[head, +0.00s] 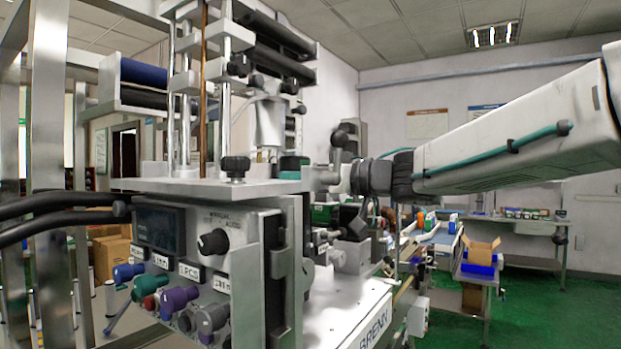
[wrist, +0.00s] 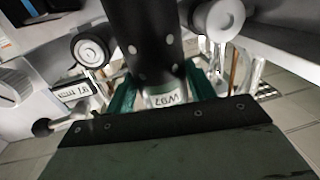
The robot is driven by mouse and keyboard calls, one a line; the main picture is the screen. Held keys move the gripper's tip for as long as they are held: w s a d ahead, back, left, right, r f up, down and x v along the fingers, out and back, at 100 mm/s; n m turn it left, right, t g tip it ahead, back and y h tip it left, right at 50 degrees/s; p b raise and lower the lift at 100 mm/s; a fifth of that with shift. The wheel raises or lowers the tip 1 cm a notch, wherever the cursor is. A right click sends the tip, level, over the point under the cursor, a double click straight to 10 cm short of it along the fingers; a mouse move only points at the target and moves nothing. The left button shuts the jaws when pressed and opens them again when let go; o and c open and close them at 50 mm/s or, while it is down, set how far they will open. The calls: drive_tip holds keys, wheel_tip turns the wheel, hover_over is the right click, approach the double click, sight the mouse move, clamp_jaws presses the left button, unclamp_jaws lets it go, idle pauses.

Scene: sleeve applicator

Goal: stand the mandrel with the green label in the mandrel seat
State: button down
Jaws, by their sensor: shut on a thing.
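My arm reaches in from the right in the head view. My gripper (head: 292,170) is at the top plate of the machine, partly hidden. In the wrist view my gripper (wrist: 162,95) has its two green fingers on either side of a dark cylinder with pale dots, which I take to be the mandrel (wrist: 143,40). A pale label with dark letters shows between the fingers; I cannot tell that it is green. The mandrel's far end runs out of the picture. I cannot make out the mandrel seat, nor whether the mandrel touches it.
The machine's top plate (head: 215,186) carries a black knob (head: 236,167) and upright rods close to my gripper. Below is a control panel (head: 185,255) with coloured connectors. In the wrist view a round grey knob (wrist: 218,18) is close beside the mandrel.

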drive_tip(key=x, duration=0.6)
drive_tip(key=shift+w+f, duration=0.35)
drive_tip(key=shift+w, duration=0.15)
drive_tip(key=shift+f, duration=0.35)
idle(0.8)
drive_tip(key=shift+c, duration=2.2)
unclamp_jaws()
drive_tip(key=s+v, duration=0.1)
drive_tip(key=v, duration=1.6)
drive_tip(key=shift+s, duration=0.25)
